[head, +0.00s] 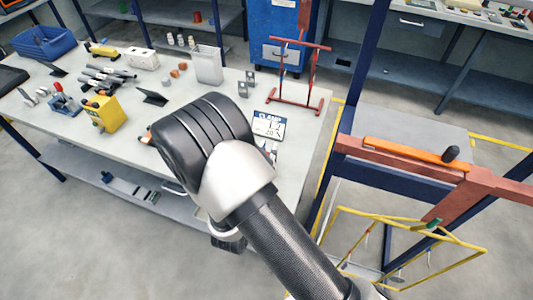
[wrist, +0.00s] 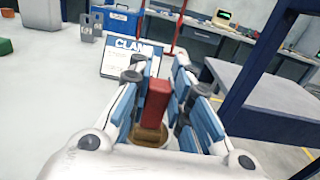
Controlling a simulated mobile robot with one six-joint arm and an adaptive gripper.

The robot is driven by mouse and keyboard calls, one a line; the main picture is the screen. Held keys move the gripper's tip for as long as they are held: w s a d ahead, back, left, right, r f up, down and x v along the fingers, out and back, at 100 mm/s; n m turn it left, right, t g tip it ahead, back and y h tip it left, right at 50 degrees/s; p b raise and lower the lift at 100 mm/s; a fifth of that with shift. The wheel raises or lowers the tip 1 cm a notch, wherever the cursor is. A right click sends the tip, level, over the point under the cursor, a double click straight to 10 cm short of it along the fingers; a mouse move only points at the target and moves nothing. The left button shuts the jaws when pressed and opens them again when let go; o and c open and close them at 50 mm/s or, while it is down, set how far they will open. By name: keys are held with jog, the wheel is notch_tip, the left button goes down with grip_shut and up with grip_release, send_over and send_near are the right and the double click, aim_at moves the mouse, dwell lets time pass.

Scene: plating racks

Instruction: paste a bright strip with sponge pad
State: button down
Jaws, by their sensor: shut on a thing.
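My gripper (wrist: 158,92) has blue-padded fingers on both sides of a red block with a tan lower part (wrist: 157,100), which looks like the sponge pad's handle and pad. It is held above the pale table. In the head view my wrist hides most of the gripper and the held thing. A reddish rail (head: 488,186) stands at the right, apart from my gripper. A long orange bar (head: 412,152) lies along it with a dark rounded piece at its right end. I cannot make out a bright strip for certain.
The pale table (head: 205,85) carries a CLAMP sign (head: 268,125), a red stand (head: 295,75), a yellow box (head: 103,112) and a blue bin (head: 40,43). A yellow frame (head: 400,245) hangs below the rail.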

aim_at(267, 154)
jog(key=shift+r+p, duration=2.65)
jog(key=shift+r, duration=0.85)
jog(key=shift+d, duration=0.1)
